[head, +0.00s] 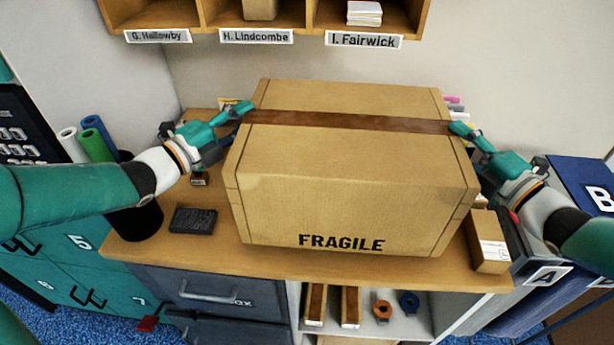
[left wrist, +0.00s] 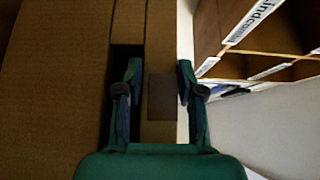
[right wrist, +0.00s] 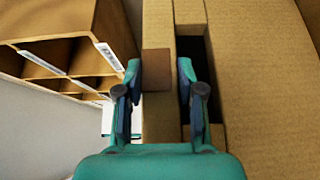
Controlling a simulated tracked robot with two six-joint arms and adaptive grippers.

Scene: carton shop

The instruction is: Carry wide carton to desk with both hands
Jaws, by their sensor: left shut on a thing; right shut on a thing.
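The wide carton (head: 350,180) is brown cardboard with a dark tape strip across its top and FRAGILE printed on its front. It is over the wooden desk (head: 270,258); I cannot tell whether its underside touches the top. My left gripper (head: 245,110) is shut on the carton's left side near the tape end. The left wrist view shows its fingers (left wrist: 158,85) on either side of a cardboard edge. My right gripper (head: 458,130) is shut on the carton's right side. In the right wrist view its fingers (right wrist: 160,85) also straddle a cardboard edge.
Named pigeonholes (head: 300,15) hang on the wall behind. A black pot with rolls (head: 135,220) and a dark pad (head: 193,220) are left of the carton. A small box (head: 488,240) and grey tray A (head: 535,262) are at right. Shelves and drawers (head: 215,290) are below.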

